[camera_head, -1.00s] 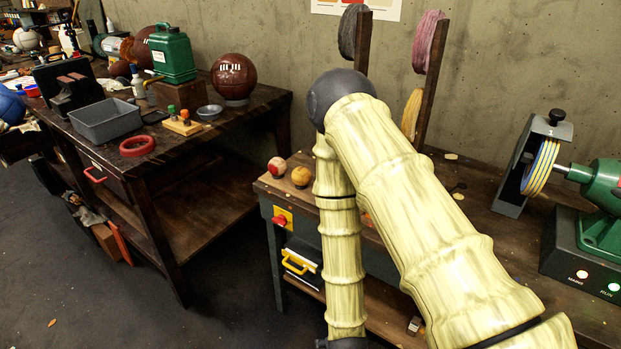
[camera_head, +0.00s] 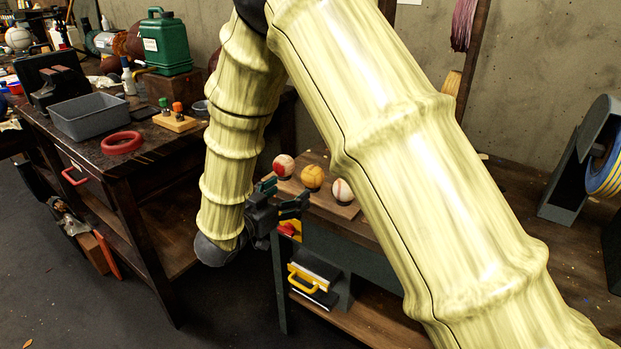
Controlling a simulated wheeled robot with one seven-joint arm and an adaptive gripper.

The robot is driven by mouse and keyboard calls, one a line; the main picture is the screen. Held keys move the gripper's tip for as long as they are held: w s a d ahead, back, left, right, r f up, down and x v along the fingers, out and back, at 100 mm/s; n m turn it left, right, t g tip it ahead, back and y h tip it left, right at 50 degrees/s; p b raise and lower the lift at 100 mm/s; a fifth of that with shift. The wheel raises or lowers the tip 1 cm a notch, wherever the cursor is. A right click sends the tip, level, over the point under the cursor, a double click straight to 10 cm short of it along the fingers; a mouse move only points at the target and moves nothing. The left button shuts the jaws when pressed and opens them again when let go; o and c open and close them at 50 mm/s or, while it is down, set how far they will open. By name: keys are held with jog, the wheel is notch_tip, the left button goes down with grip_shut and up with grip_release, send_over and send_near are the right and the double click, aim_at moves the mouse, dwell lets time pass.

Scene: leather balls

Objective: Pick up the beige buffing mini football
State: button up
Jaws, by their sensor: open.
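Three small balls sit in a row on a wooden board (camera_head: 330,208) at the near left end of the right bench. The left ball (camera_head: 284,165) is red and cream, the middle ball (camera_head: 312,176) is tan-yellow, and the right ball (camera_head: 341,190) is pale cream with red marks. I cannot tell for sure which is the beige mini football. My gripper (camera_head: 287,194) is open and empty at the bench's left edge, just in front and to the left of the balls, its fingers pointing right towards them. No contact with a ball shows.
My arm covers much of the right bench. A red-and-yellow switch (camera_head: 290,231) and a yellow handle (camera_head: 308,283) are on the bench front below my gripper. The left bench holds a grey tray (camera_head: 92,117), a red ring (camera_head: 122,143) and a green can (camera_head: 166,45). A buffing wheel (camera_head: 606,170) stands right.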

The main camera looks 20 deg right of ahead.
aim_at(313, 175)
jog(key=x, duration=0.5)
jog(key=shift+d, duration=0.4)
jog(key=shift+x, duration=2.7)
jog(key=shift+w+a+r, duration=0.1)
jog(key=shift+w+a, duration=0.05)
jog(key=shift+c, duration=0.4)
jog(key=c, duration=0.9)
